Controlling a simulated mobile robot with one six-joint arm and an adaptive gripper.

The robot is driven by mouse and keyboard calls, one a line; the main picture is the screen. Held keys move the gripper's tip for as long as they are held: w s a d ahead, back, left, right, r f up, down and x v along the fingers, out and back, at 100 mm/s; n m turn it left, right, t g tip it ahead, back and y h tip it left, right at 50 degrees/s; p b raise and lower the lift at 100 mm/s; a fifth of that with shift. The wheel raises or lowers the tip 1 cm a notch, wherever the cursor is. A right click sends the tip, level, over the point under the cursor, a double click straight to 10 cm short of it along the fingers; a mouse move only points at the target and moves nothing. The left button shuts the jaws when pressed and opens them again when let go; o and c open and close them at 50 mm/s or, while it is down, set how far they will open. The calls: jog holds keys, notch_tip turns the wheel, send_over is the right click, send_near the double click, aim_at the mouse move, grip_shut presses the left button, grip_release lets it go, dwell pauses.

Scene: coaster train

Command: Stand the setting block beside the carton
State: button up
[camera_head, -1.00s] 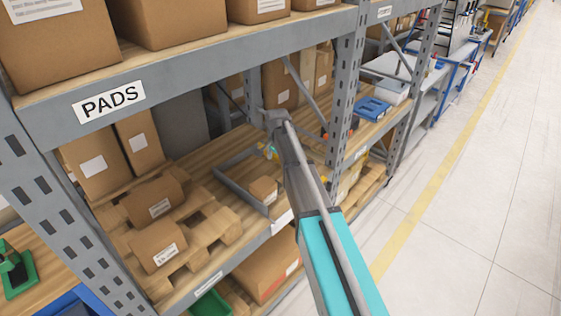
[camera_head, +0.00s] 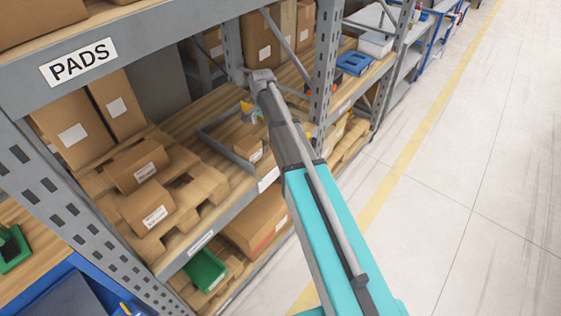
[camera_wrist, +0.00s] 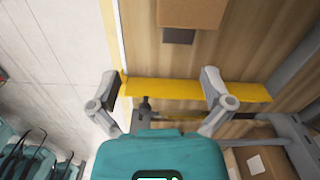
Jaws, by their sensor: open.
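My gripper (camera_wrist: 160,82) is open in the wrist view, with one finger on each side. A long yellow bar (camera_wrist: 170,88) crosses between and behind the fingers; I cannot tell whether it is the setting block or whether the fingers touch it. A brown carton (camera_wrist: 192,11) is at the top of that view, with a small dark piece (camera_wrist: 179,36) at its near edge. In the head view a small carton (camera_head: 248,149) sits by a grey frame (camera_head: 217,143) on the shelf. A bit of yellow (camera_head: 246,107) shows beside my arm's end. The fingers are hard to make out there.
The rack has a grey upright (camera_head: 325,65) right of my arm and an upper shelf beam labelled PADS (camera_head: 79,62) overhead. Two cartons lie on a wooden pallet (camera_head: 187,195) at left. A blue tray (camera_head: 354,63) is farther along. The floor aisle (camera_head: 450,170) at right is clear.

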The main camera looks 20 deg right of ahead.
jog(key=s+d+n, duration=0.1)
jog(key=s+n, duration=0.8)
jog(key=s, duration=1.6)
jog(key=shift+s, duration=0.35)
